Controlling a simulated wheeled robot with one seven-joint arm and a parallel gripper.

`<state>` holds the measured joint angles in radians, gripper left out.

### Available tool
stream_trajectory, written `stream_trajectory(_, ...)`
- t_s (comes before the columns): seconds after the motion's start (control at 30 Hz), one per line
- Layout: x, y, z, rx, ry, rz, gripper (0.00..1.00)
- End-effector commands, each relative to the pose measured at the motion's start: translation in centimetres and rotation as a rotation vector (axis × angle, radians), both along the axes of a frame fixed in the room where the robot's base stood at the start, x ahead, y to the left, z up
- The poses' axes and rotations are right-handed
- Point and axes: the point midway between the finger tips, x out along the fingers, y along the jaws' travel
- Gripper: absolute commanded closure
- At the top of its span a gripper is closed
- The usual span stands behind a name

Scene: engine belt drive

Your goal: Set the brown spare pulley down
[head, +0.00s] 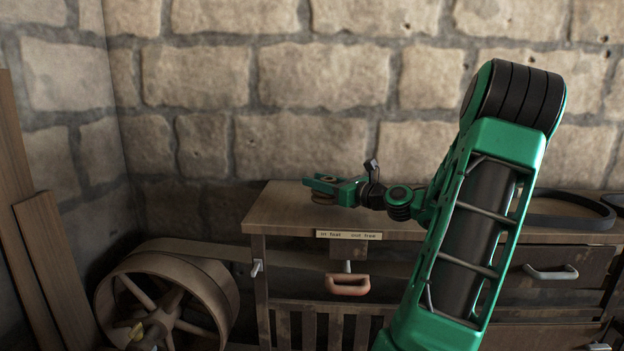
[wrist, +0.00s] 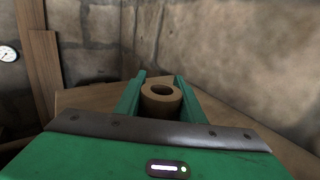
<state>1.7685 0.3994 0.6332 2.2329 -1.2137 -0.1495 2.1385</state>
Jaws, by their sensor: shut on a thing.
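The brown spare pulley (head: 323,198) is a small round piece at the left end of the workbench (head: 275,213) in the head view. My green gripper (head: 318,186) is shut on it. In the wrist view the pulley (wrist: 148,103) sits between the two green fingers, with its axis about upright and its round hole facing up. The pulley is over the bench top, low and close to the surface. I cannot tell whether its underside touches the wood.
A large spoked wheel (head: 215,283) with a belt stands left of the bench. A black belt (head: 568,222) lies on the bench's right part. A label strip (head: 349,235) and an orange-brown handle (head: 347,291) are on the front. Planks (head: 52,262) lean at far left.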

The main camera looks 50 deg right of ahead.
Motion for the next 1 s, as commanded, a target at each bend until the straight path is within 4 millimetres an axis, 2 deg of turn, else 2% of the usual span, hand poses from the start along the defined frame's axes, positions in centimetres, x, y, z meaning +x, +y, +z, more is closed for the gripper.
stream_trajectory(0.27, 0.0, 0.1, -2.4, 0.001, -0.005, 0.001, 1.0)
stream_trajectory(0.7, 0.1, 0.1, -2.8, 0.0, -0.004, 0.002, 1.0)
stream_trajectory(0.73, 0.0, 0.1, -3.0, 0.001, -0.001, 0.001, 0.62)
stream_trajectory(0.8, 0.0, 0.1, -3.0, 0.0, 0.0, 0.001, 0.46)
stream_trajectory(1.0, 0.1, 0.2, -3.0, 0.001, 0.0, 0.002, 0.46)
